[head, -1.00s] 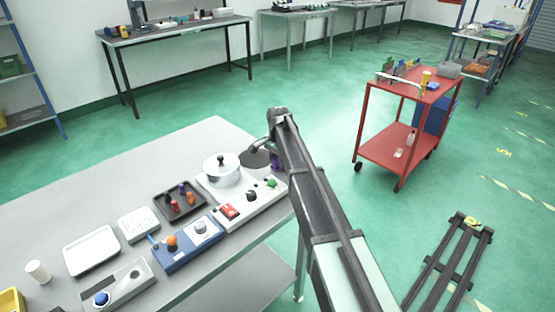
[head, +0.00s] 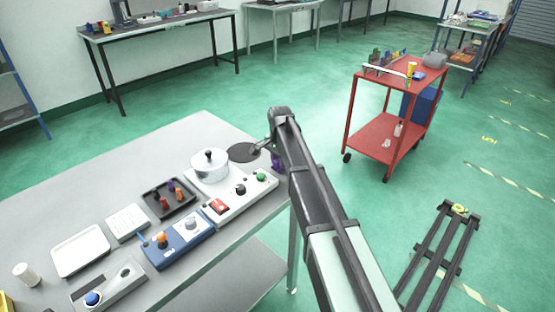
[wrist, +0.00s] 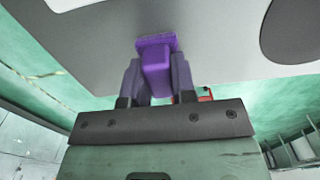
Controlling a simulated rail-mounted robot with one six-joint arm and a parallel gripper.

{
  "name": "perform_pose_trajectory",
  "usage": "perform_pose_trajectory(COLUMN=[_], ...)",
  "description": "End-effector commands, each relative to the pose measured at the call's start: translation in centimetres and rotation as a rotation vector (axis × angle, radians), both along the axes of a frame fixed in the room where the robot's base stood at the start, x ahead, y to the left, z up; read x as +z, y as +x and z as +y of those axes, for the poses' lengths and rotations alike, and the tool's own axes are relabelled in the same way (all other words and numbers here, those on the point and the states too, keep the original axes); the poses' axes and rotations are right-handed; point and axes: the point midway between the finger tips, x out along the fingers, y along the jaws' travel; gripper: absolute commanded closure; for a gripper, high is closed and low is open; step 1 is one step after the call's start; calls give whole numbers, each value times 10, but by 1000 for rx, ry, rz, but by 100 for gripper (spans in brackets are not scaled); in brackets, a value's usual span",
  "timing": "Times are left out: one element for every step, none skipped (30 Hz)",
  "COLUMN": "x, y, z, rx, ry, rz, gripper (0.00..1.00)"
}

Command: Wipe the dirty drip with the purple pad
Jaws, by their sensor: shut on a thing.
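My gripper (wrist: 157,78) is shut on the purple pad (wrist: 156,52) in the wrist view, with a grey finger on each side of its block. The pad's flat face points to the grey table surface (wrist: 220,60); I cannot tell whether they touch. In the head view, a bit of the purple pad (head: 277,161) shows by the table's right end, beside my arm, which hides most of my gripper. I cannot make out the dirty drip in either view.
A dark round plate (head: 244,152) lies left of my gripper, beside a lidded pot (head: 210,165) on a white panel with knobs (head: 238,196). A black tray (head: 168,199), a blue box (head: 180,242) and a white tray (head: 80,251) stand further left. A red cart (head: 386,130) stands right.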

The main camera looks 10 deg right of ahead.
Motion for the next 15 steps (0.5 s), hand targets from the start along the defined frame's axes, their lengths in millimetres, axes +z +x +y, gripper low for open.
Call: perform_pose_trajectory(x=[0,1,4,6,10,15,20,25,30,35,38,44,48,52,57], y=[0,0,0,0,0,0,0,0,0,0,0,0,0,0,0], z=[0,0,0,0,0,0,0,0,0,0,0,0,0,0,0], rx=[0,0,0,0,0,0,0,0,0,0,0,0,0,0,0], ry=[0,0,0,0,0,0,0,0,0,0,0,0,0,0,0], rz=[0,0,0,0,0,0,0,0,0,0,0,0,0,0,0], gripper=[94,94,94,94,94,94,94,94,94,94,94,94,94,94,94])
